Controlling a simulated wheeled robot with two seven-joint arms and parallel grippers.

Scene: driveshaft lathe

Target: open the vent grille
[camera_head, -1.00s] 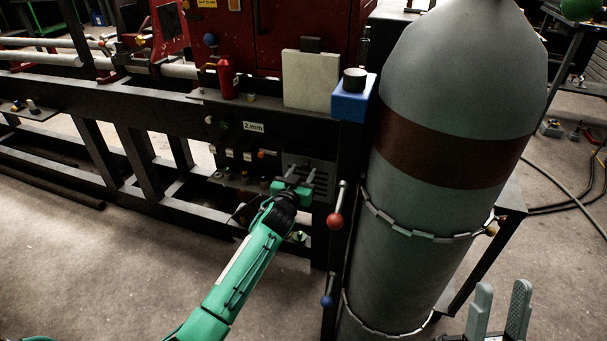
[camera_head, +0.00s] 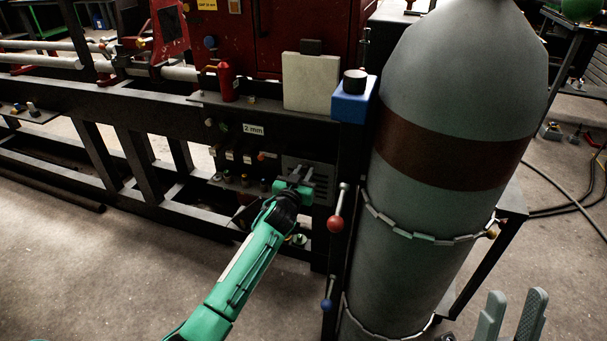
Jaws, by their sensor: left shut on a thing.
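The vent grille (camera_head: 323,182) is a small dark grey slotted panel on the front of the lathe's black frame, below the "2 mm" label. My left gripper (camera_head: 301,174) is at the grille, its grey fingers in front of the panel and covering part of it. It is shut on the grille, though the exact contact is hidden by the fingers. The grille looks flat against the frame. My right gripper (camera_head: 510,314) shows at the bottom right, away from the grille, its two grey fingers apart and empty.
A large grey gas cylinder (camera_head: 440,215) with a brown band stands right of the grille, held by chains. Levers with a red knob (camera_head: 335,223) and a blue knob (camera_head: 326,304) are close by. Several small knobs sit left of the grille. Floor in front is clear.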

